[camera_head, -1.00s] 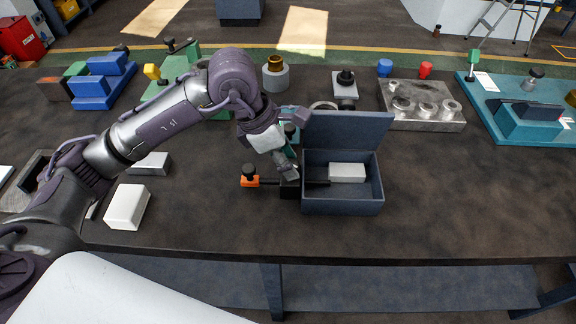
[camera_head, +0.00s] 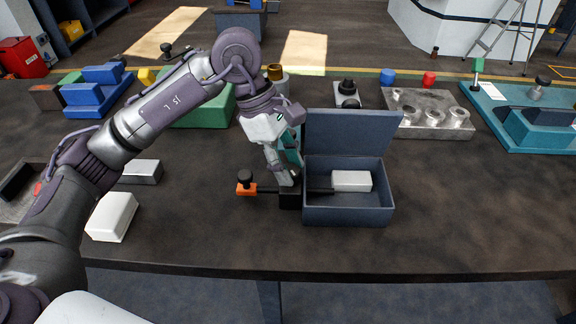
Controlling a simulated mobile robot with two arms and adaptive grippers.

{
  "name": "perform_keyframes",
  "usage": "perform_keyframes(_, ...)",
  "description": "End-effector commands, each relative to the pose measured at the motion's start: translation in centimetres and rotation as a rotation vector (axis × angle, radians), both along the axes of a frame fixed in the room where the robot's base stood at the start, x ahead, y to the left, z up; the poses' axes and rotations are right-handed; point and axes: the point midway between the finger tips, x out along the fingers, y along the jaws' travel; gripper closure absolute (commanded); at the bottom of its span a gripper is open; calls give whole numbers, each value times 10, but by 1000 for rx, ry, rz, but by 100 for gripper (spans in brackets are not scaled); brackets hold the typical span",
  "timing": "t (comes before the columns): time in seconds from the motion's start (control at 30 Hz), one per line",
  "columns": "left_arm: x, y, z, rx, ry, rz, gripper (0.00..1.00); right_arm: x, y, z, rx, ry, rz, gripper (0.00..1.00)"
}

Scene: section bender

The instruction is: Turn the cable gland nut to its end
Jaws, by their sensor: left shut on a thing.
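An open blue-grey box (camera_head: 347,213) with a raised lid stands near the front of the table. A black cable (camera_head: 268,190) runs from an orange clamp with a black knob (camera_head: 246,183) toward the box's left wall and shows again inside the box. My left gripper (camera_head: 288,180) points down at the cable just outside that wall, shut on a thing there. This appears to be the cable gland nut, which the fingers mostly hide. A black block (camera_head: 290,201) sits just below the fingertips. My right gripper is not in view.
A white block (camera_head: 351,181) lies in the box. Another white block (camera_head: 112,217) and a grey block (camera_head: 141,172) lie at left. A metal fixture plate (camera_head: 428,112) and teal fixture (camera_head: 535,128) stand behind right. The table right of the box is clear.

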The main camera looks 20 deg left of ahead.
Motion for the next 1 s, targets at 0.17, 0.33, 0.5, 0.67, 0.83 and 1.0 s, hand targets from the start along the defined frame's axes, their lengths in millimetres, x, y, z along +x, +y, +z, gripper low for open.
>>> perform_keyframes(0.17, 1, 0, 1, -1, -3, -3, 96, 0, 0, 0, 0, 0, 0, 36)
perform_keyframes(0.33, 1, 0, 1, -1, -4, -3, 60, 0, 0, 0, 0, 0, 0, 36)
perform_keyframes(0.5, 0, 0, 1, 0, -3, -2, 36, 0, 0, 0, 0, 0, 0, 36)
perform_keyframes(0.67, 0, 0, 1, 0, -2, -1, 36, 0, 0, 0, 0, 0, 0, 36)
perform_keyframes(0.83, 0, 1, 3, 0, -3, -1, 36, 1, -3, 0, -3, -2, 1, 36)
perform_keyframes(1.0, 2, 9, 24, -1, -5, 0, 36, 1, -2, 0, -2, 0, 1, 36)
